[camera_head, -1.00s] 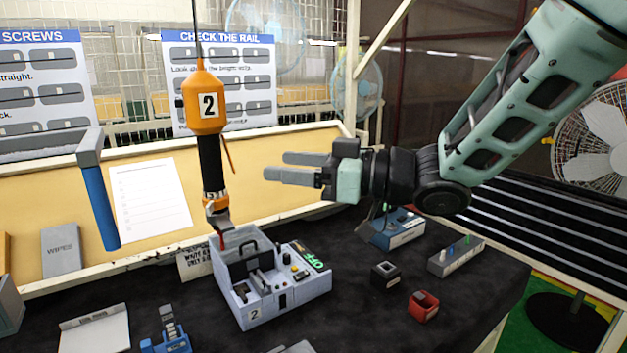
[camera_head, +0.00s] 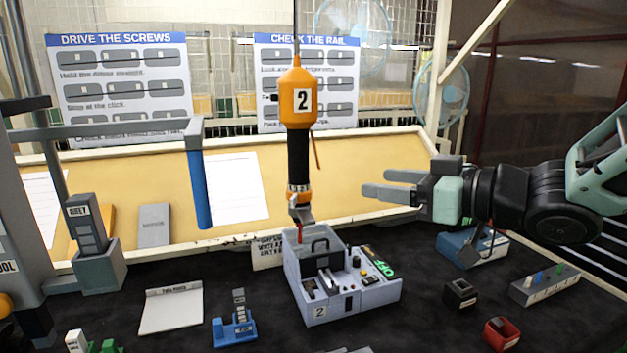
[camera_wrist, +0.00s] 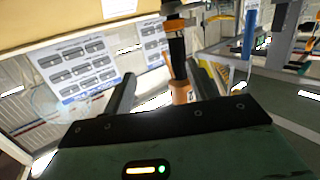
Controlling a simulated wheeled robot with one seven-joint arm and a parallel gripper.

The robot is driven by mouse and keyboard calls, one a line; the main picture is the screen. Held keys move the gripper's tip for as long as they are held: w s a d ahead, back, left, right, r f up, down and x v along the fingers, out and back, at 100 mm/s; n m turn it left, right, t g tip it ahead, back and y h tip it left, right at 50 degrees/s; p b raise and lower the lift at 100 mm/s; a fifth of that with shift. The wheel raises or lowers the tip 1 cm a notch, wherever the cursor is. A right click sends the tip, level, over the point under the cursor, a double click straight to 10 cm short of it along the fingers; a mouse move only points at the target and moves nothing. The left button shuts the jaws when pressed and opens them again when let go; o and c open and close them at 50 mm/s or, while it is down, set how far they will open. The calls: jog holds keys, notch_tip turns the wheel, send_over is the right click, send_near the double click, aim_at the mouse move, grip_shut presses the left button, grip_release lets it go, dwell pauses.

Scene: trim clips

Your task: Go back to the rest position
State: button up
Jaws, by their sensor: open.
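My gripper (camera_head: 392,192) is open, with nothing between its fingers. In the head view it is held level above the dark bench, its fingers pointing left, to the right of the hanging orange driver marked 2 (camera_head: 299,100). In the wrist view both fingers (camera_wrist: 160,88) show spread apart, with the orange and black driver (camera_wrist: 178,55) beyond the gap between them. The driver hangs upright on its cable, its tip over the grey box marked 2 (camera_head: 345,296).
On the dark bench (camera_head: 415,325) stand a blue box (camera_head: 470,248), a black block (camera_head: 460,293), a red block (camera_head: 501,333) and a grey strip with pegs (camera_head: 545,285), below my arm. A blue-handled tool (camera_head: 199,188) hangs left of the driver. A tan board (camera_head: 365,160) stands behind.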

notch_tip(320, 180, down, 9)
jog(key=s+m+g+h, duration=0.1)
jog(key=m+h, duration=0.1)
jog(key=h, duration=0.4)
jog(key=s+f+g+h+b, duration=0.1)
jog(key=s+f+g+h, duration=0.2)
jog(key=s, duration=0.8)
jog(key=s+f+g+h+b, duration=0.1)
jog(key=s+f+g+h, duration=0.2)
jog(key=s+f+g, duration=0.3)
jog(key=s+f, duration=0.1)
jog(key=s, duration=0.4)
jog(key=shift+s+f+g, duration=0.15)
jog(key=shift+g, duration=0.25)
jog(key=shift+a, duration=0.1)
